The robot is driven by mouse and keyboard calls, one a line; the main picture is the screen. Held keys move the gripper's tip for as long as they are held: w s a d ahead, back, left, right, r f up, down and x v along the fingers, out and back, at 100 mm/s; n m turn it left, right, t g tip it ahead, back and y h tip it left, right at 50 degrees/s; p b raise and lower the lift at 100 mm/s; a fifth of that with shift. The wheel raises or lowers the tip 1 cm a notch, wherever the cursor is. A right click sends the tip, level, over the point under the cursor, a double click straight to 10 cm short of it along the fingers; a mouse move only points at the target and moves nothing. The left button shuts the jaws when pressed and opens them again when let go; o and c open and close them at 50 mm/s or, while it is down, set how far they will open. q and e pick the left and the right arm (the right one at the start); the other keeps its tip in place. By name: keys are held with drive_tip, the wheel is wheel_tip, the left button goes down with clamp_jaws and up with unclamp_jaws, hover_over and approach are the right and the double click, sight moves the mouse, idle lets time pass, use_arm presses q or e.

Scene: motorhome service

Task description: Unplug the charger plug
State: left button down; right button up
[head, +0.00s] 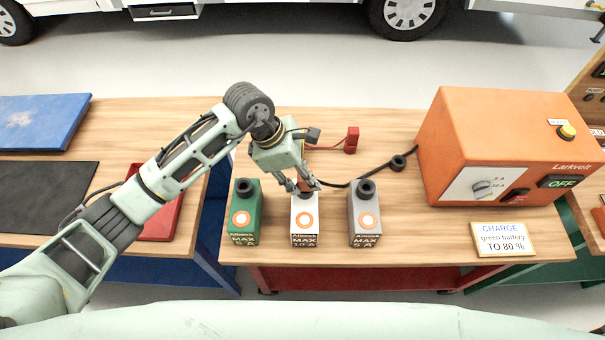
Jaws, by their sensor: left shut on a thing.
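The orange charger (505,145) stands at the right of the wooden bench, its display reading OFF. Its black cable (375,173) runs left along the bench to my left gripper. My left gripper (305,187) points down over the white battery (304,222) and is shut at its top, where the cable ends. The charger plug is mostly hidden between the fingers, so I cannot tell whether it is still seated in the battery. The green battery (245,215) and the grey battery (365,215) stand on either side, with dark round sockets on top. My right gripper is not in view.
A sign (503,239) reads "CHARGE green battery TO 80 %". A small red block (351,139) with a red lead lies behind the gripper. A dark ring (397,163) sits by the cable. A red tray (162,215) and black mat (42,195) lie left.

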use_arm(q)
drive_tip(key=shift+r, duration=0.65)
idle(0.3)
drive_tip(key=c, duration=1.9)
unclamp_jaws()
drive_tip(key=shift+c, duration=0.2)
clamp_jaws()
drive_tip(key=shift+r+p, duration=0.95)
drive_tip(key=shift+r, duration=1.05)
